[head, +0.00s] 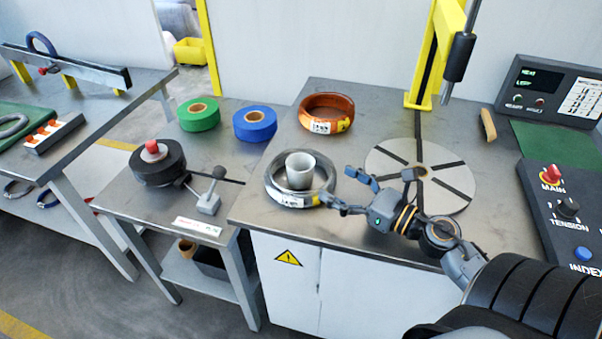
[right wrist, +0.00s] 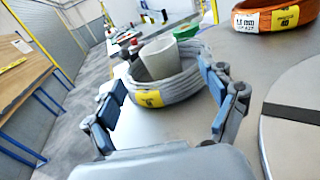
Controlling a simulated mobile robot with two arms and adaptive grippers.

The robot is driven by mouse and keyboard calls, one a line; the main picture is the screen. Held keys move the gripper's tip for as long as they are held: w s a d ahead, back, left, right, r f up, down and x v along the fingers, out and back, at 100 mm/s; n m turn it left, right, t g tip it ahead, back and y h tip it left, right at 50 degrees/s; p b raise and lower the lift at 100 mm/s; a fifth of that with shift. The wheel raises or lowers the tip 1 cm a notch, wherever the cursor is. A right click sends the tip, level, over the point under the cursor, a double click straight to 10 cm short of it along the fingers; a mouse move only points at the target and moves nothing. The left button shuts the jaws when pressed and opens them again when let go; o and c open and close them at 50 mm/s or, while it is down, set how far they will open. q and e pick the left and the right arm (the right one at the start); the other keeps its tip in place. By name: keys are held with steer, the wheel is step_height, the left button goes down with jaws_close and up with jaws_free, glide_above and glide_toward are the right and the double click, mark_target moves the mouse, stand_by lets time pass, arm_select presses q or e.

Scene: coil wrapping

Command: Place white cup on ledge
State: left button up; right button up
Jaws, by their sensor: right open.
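The white cup (head: 299,172) stands upright in the open middle of a grey wire coil (head: 273,187) on the metal worktop. In the right wrist view the cup (right wrist: 160,57) rises above the grey coil (right wrist: 173,86), which hides its lower part. My right gripper (head: 341,187) is open and empty, just right of the coil, its fingers pointing toward the coil and cup. In the right wrist view the two blue-grey fingers (right wrist: 162,85) are spread, with the coil between and beyond them. I cannot tell which surface is the ledge. My left gripper is not in view.
An orange coil (head: 327,111) lies behind the cup. A round slotted plate (head: 455,187) and a yellow post (head: 427,60) stand to the right, near a control box (head: 560,215). Green (head: 198,115) and blue (head: 255,124) tape rolls lie on the lower left bench.

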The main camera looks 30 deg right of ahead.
mark_target(311, 168)
steer(key=x, duration=0.3)
steer(key=shift+w+a+r+p, duration=0.15)
steer(key=shift+r+p, duration=0.05)
steer(key=shift+p, duration=0.2)
steer(key=shift+w+a, duration=0.3)
steer(key=shift+w, duration=0.5)
steer(key=p+x, duration=0.2)
steer(key=x, duration=0.2)
steer(key=shift+w, duration=0.15)
steer(key=shift+w+a, duration=0.15)
steer(key=shift+w, duration=0.1)
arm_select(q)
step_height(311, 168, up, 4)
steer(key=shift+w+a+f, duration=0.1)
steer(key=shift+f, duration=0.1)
arm_select(e)
steer(key=c, duration=1.3)
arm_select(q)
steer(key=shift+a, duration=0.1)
arm_select(e)
steer(key=shift+o, duration=0.2)
